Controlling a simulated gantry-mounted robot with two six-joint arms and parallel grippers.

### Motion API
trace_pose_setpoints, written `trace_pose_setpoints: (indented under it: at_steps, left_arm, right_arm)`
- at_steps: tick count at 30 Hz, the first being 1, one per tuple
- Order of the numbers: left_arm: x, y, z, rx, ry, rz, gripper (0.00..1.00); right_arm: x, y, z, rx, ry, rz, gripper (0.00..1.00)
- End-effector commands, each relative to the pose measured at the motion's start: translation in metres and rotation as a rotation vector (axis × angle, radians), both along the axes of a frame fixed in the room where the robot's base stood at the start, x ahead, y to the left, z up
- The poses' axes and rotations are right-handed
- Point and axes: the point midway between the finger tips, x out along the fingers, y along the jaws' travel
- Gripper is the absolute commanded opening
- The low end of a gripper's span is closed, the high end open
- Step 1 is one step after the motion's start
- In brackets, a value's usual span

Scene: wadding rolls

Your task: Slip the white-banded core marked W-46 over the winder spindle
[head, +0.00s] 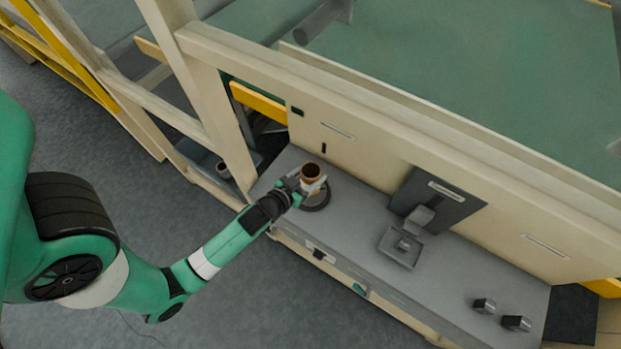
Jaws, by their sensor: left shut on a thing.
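A brown, open-ended core (312,172) with a white band stands roughly upright at the left end of the grey bench. My left gripper (303,186) is shut on its side. A dark round base (318,203) shows on the bench just below the core and looks like the foot of the winder spindle. The spindle's shaft is hidden, so I cannot tell whether the core is around it or above it. The W-46 mark is too small to read. My right gripper is not in view.
The grey bench (365,222) has a device with a dark back plate (437,196) at its middle and two small dark blocks (500,314) at its right end. A cream wall (375,140) rises behind. Another small round part (222,169) sits left, beyond a cream post.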

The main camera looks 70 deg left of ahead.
Motion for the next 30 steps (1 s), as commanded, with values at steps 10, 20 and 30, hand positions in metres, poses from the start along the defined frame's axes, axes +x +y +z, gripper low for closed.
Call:
trace_pose_setpoints:
  at_steps: [10, 20, 30]
  left_arm:
    - [0.005, 0.014, -0.019, -0.001, 0.002, 0.001, 0.14]
    - [0.006, 0.014, -0.049, 0.0, 0.0, -0.002, 0.14]
    - [0.005, 0.014, -0.052, -0.001, 0.002, -0.001, 0.87]
  right_arm:
    - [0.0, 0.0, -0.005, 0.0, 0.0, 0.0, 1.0]
    - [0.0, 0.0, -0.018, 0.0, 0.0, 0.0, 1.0]
    - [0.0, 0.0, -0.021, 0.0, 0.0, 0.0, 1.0]
